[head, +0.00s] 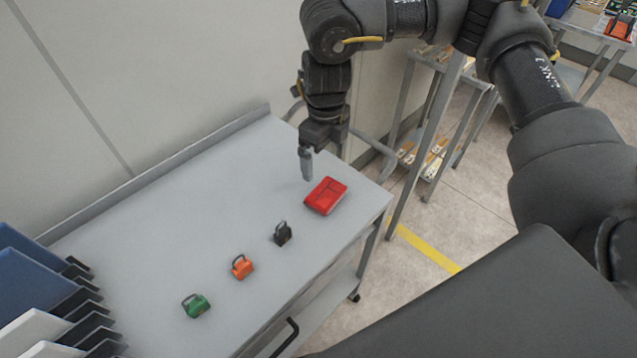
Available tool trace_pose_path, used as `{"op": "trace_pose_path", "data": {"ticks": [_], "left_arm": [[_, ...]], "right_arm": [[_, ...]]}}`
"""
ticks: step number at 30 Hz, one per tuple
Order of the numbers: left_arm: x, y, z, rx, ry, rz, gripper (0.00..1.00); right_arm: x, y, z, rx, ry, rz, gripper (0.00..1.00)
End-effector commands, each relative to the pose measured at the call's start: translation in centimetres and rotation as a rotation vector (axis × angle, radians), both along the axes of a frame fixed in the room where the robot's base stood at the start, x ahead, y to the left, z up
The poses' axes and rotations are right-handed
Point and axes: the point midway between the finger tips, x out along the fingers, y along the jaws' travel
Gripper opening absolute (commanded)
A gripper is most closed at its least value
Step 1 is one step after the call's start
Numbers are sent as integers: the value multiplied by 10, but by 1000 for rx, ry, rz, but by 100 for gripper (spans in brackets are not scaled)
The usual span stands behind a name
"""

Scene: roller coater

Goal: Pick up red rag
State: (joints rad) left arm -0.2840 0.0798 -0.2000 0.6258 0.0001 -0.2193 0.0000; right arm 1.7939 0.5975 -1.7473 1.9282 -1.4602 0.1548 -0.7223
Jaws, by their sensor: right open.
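The red rag (326,196) lies folded and flat near the right end of the grey cart top. My right gripper (307,178) points down just beyond the rag's upper left edge, and looks apart from it. It is open, though seen edge-on, and nothing shows between its fingers. My left gripper is not in view.
A black padlock-like item (283,234), an orange one (242,267) and a green one (196,305) stand in a row on the cart top (180,210). Blue and white trays (35,285) are at the left. A wall runs behind the cart; shelving stands at the upper right.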

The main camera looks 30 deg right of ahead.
Motion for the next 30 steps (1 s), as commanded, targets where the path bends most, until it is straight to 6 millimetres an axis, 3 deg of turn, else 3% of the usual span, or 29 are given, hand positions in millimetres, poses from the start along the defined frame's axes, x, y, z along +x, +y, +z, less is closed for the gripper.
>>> {"op": "trace_pose_path", "data": {"ticks": [5,10,15,23,30], "left_arm": [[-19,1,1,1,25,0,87],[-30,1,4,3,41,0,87],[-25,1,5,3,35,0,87],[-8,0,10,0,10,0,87],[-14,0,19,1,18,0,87]], "right_arm": [[-1,-1,-10,1,5,-2,100],[-2,-1,-38,1,5,-3,100],[-1,0,-54,1,2,-2,100],[-2,1,-63,1,3,1,100],[-4,3,-95,1,4,-1,100]]}}
